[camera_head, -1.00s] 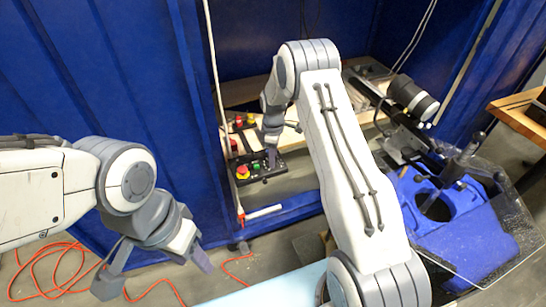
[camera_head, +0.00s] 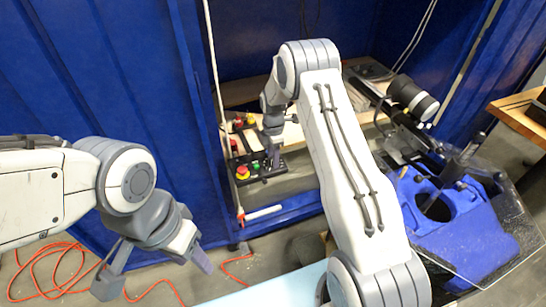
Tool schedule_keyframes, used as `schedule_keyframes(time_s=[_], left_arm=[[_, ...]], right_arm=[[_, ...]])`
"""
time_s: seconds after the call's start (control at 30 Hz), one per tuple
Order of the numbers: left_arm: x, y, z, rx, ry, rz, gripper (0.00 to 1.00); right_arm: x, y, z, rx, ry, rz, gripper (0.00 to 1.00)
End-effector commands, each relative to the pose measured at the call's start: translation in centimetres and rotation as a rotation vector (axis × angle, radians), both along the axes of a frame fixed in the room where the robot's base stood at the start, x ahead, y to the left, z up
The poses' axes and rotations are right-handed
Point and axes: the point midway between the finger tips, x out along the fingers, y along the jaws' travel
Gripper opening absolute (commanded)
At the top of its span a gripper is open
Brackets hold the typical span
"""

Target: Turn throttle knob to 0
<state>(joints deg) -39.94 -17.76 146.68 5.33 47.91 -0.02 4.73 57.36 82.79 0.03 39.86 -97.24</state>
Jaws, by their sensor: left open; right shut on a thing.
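A black control box (camera_head: 262,181) sits on the shelf in the opening of the blue tank, with a red button (camera_head: 242,171) and a green button (camera_head: 256,166) at its left. My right gripper (camera_head: 274,161) reaches down to the right part of this box and is shut on the throttle knob there. The knob itself is small and mostly hidden by the fingers, so its setting cannot be read. My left gripper (camera_head: 157,280) hangs open and empty at the lower left, well apart from the box.
A second panel with red and yellow buttons (camera_head: 244,121) is behind the box. The blue thruster frame (camera_head: 470,238) with a clear sheet stands at right. An orange cable (camera_head: 45,272) lies on the floor at lower left. A wooden table (camera_head: 518,108) is at far right.

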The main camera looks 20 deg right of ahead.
Motion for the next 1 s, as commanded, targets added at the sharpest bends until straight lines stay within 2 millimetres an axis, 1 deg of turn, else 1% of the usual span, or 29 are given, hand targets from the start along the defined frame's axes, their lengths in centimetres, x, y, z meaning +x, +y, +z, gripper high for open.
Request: schedule_keyframes(time_s=[0.37, 0.4, 0.47, 0.5, 0.83, 0.93, 1.0], left_arm=[[0.0, 0.0, 0.0, 0.0, 0.0, 0.0, 0.5], [0.0, 0.0, 0.0, 0.0, 0.0, 0.0, 0.5], [0.0, 0.0, 0.0, 0.0, 0.0, 0.0, 0.5], [0.0, 0.0, 0.0, 0.0, 0.0, 0.0, 0.5], [0.0, 0.0, 0.0, 0.0, 0.0, 0.0, 0.5], [0.0, 0.0, -0.2, 0.0, 0.0, 0.0, 0.5], [0.0, 0.0, -0.3, 0.0, 0.0, 0.0, 0.5]], right_arm=[[0.1, 0.0, 0.1, -0.001, -0.004, 0.008, 0.0], [0.1, 0.0, 0.1, -0.001, -0.004, 0.008, 0.46], [0.1, 0.0, 0.1, -0.001, -0.003, 0.008, 0.69], [0.1, 0.0, 0.1, -0.001, -0.003, 0.008, 0.72], [0.1, 0.0, 0.3, -0.001, -0.002, 0.006, 0.72], [0.1, 0.0, 1.3, -0.001, -0.005, 0.006, 0.72], [0.2, 0.0, 2.5, -0.001, -0.005, 0.006, 0.72]])
